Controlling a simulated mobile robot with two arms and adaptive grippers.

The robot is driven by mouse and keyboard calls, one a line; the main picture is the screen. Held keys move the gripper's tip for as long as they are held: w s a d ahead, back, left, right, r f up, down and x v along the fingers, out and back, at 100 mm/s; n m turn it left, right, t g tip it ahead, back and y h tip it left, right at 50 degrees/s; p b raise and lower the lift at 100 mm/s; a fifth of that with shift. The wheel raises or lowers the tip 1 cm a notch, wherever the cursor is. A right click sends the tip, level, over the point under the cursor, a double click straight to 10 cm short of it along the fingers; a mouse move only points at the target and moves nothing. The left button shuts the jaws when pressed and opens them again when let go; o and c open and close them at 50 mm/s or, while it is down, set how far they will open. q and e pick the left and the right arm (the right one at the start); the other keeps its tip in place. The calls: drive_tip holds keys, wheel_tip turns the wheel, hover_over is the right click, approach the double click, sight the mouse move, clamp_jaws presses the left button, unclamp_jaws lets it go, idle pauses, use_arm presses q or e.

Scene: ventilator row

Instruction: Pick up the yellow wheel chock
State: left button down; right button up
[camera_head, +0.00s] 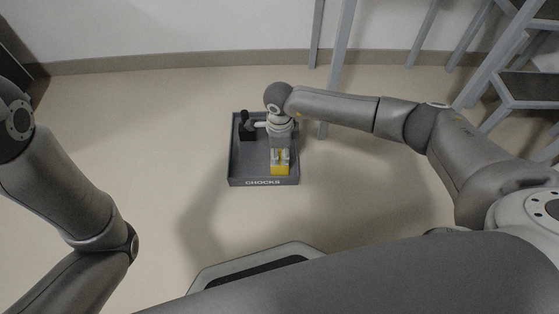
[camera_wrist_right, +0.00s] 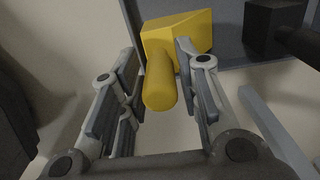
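The yellow wheel chock (camera_head: 280,170) lies in the front right part of the grey tray (camera_head: 236,168) marked CHOCKS. My right gripper (camera_head: 280,156) reaches down over it and hides part of it. In the right wrist view the chock (camera_wrist_right: 190,31) shows a wedge-like block with a round yellow handle (camera_wrist_right: 160,82) pointing toward the camera. The fingers of my right gripper (camera_wrist_right: 158,58) are apart, one on each side of the handle. A gap shows on the left; the right finger is close to the handle, and contact cannot be told. My left gripper is out of view.
A black chock (camera_head: 247,133) with a handle stands in the tray's back left part and shows at the upper right of the wrist view (camera_wrist_right: 273,24). Grey rack legs (camera_head: 338,70) stand behind and right of the tray. Open floor (camera_head: 120,110) lies left.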

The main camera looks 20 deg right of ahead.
clamp_jaws()
drive_tip(key=shift+r, duration=0.15)
